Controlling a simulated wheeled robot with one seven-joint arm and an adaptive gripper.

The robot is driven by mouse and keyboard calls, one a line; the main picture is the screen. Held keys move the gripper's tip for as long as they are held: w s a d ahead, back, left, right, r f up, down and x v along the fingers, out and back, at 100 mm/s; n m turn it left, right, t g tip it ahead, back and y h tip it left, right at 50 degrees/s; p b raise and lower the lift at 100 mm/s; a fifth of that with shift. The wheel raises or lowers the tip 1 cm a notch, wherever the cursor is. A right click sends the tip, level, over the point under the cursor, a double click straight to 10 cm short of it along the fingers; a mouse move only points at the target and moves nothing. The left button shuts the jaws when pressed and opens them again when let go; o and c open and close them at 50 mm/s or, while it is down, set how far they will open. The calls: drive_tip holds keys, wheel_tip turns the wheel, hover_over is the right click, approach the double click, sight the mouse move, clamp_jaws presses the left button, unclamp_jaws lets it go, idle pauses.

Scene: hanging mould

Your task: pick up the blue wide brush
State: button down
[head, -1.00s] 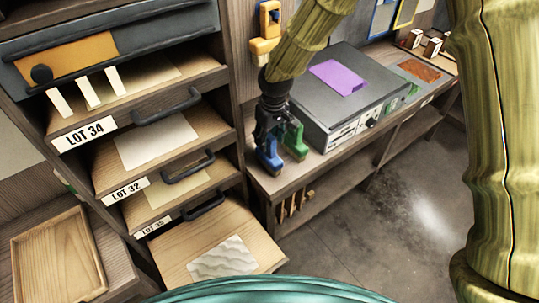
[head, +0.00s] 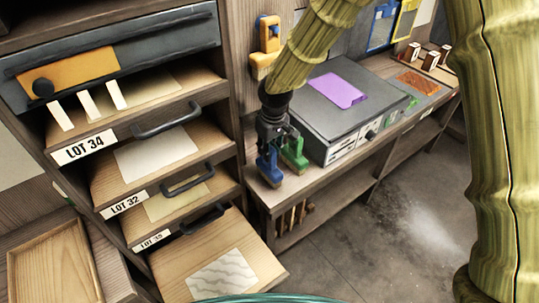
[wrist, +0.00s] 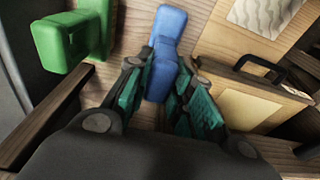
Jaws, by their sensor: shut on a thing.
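The blue brush (head: 268,168) is upright at the near left end of the wooden bench (head: 310,195). My gripper (head: 272,142) comes down from above and is shut on its upper part. In the wrist view the blue brush (wrist: 165,45) runs between my gripper's two teal-padded fingers (wrist: 163,82). Its held end is partly hidden by the fingers. I cannot tell whether its foot touches the bench. A green brush (head: 294,152) stands just right of it, apart from the fingers in the wrist view (wrist: 68,42).
A grey box (head: 335,120) with a purple sheet (head: 338,90) stands close to the right. A drawer rack with an open lower drawer (head: 205,250) is to the left. Floor (head: 390,240) is clear at right.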

drive_tip(key=shift+r, duration=0.4)
wheel_tip(320, 180, up, 2)
drive_tip(key=shift+r+b, duration=0.1)
drive_tip(key=shift+b, duration=0.6)
drive_tip(key=s+a+r+b, duration=0.1)
drive_tip(key=s+a+b, duration=0.2)
drive_tip(key=s, duration=1.2)
drive_tip(key=shift+s+a+r+b, duration=0.2)
drive_tip(key=shift+a+b, duration=0.1)
drive_tip(key=shift+a, duration=0.7)
drive_tip(key=shift+w, duration=0.1)
